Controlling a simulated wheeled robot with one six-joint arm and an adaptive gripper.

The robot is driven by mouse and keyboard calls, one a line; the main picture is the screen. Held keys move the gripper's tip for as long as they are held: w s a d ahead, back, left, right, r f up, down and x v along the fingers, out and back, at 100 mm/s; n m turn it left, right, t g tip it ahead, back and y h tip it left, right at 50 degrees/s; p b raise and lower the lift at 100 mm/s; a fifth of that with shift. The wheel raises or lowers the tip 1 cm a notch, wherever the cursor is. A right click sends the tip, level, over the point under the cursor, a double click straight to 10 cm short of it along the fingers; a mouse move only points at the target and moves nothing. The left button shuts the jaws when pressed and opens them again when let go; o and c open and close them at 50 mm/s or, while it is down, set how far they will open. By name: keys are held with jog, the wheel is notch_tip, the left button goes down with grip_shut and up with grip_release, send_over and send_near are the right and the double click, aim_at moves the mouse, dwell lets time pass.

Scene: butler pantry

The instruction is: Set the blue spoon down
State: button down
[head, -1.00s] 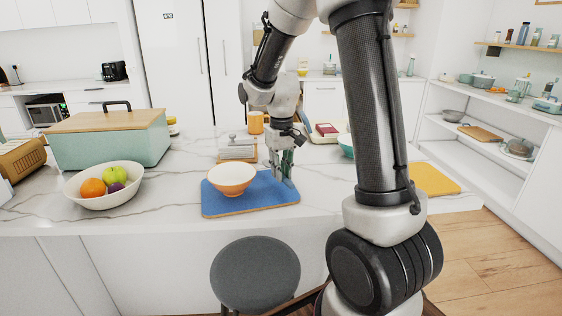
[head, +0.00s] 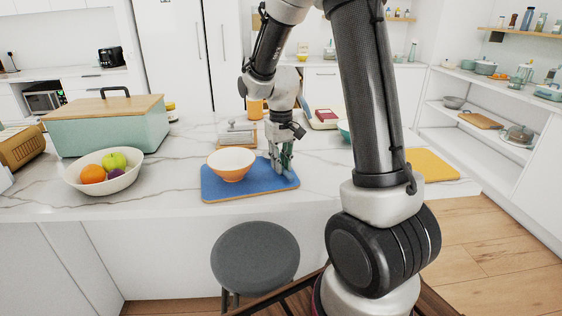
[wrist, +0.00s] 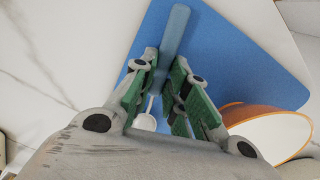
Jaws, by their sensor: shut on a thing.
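The blue spoon (wrist: 173,40) shows in the wrist view. Its blue handle passes between my fingertips, and its pale bowl end shows lower down, partly hidden between the fingers. My gripper (head: 283,170) is shut on the spoon; its green-padded fingers (wrist: 165,85) close on the handle. In the head view the gripper points down at the right part of the blue mat (head: 225,192), and the spoon is hard to make out. The mat also shows beneath the spoon in the wrist view (wrist: 235,70). I cannot tell whether the spoon touches the mat.
An orange-and-white bowl (head: 231,165) stands on the mat, left of my gripper. A fruit bowl (head: 75,178) and a green box (head: 115,133) stand farther left. A glass-lidded dish (head: 237,135) is behind the mat. A yellow mat (head: 430,165) lies right. The counter's front left is clear.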

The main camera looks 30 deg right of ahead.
jog(key=shift+f, duration=0.3)
jog(key=c, duration=1.3)
grip_release()
notch_tip(320, 180, up, 12)
jog(key=s+r+t, duration=0.1)
jog(key=s+r, duration=0.1)
jog(key=s, duration=0.5)
jog(key=s+r+t, duration=0.1)
jog(key=s+r, duration=0.1)
jog(key=s, duration=0.6)
jog(key=s+r+t, duration=0.2)
jog(key=s, duration=0.5)
jog(key=shift+s+d, duration=0.3)
